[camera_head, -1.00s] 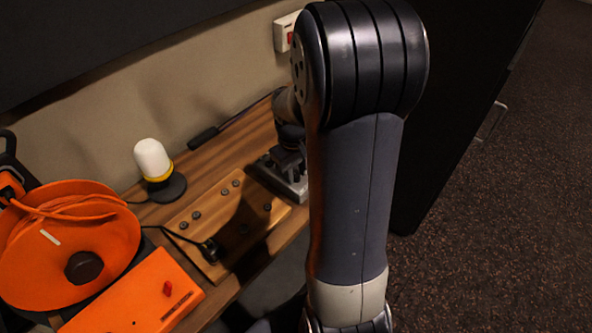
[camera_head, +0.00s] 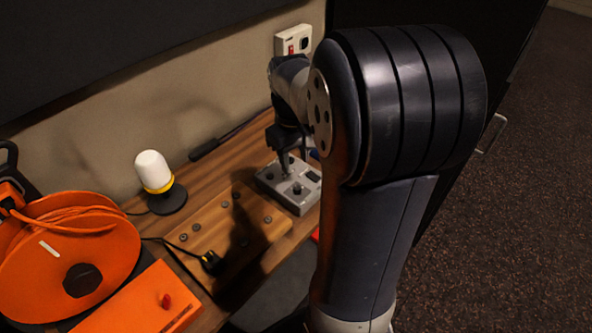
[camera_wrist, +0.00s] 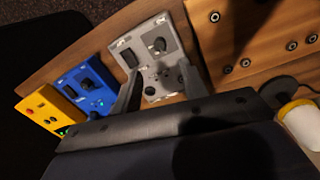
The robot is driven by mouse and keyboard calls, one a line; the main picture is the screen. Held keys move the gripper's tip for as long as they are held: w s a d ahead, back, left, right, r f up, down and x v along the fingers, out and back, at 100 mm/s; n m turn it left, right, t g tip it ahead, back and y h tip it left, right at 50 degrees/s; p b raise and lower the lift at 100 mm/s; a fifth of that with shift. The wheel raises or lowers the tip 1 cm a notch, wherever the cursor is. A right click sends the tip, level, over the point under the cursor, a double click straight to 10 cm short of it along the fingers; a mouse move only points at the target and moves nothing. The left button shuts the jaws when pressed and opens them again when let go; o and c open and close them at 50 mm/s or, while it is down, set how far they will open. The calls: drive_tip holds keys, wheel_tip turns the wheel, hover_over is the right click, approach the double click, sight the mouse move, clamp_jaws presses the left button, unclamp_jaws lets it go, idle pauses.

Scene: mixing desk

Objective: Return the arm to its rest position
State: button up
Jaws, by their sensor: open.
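My gripper (camera_head: 288,152) is open and points down over the grey control box (camera_head: 290,187) at the back of the wooden desk (camera_head: 190,178). In the wrist view the open fingers (camera_wrist: 160,82) frame the near end of the grey box (camera_wrist: 150,50), with nothing held between them. The grey box has a small stick, a knob and a dark switch. The head view does not clearly show whether a fingertip touches the stick. My upper arm hides the right part of the desk in the head view.
A white and yellow lamp (camera_head: 154,172), an orange cable reel (camera_head: 110,245) and an orange box (camera_head: 140,300) stand farther left. Blue (camera_wrist: 88,86) and yellow (camera_wrist: 48,108) boxes show in the wrist view.

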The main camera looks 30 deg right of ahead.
sight(297, 187)
drive_tip(key=shift+r, duration=0.65)
drive_tip(key=f, duration=1.1)
drive_tip(key=shift+d, duration=0.25)
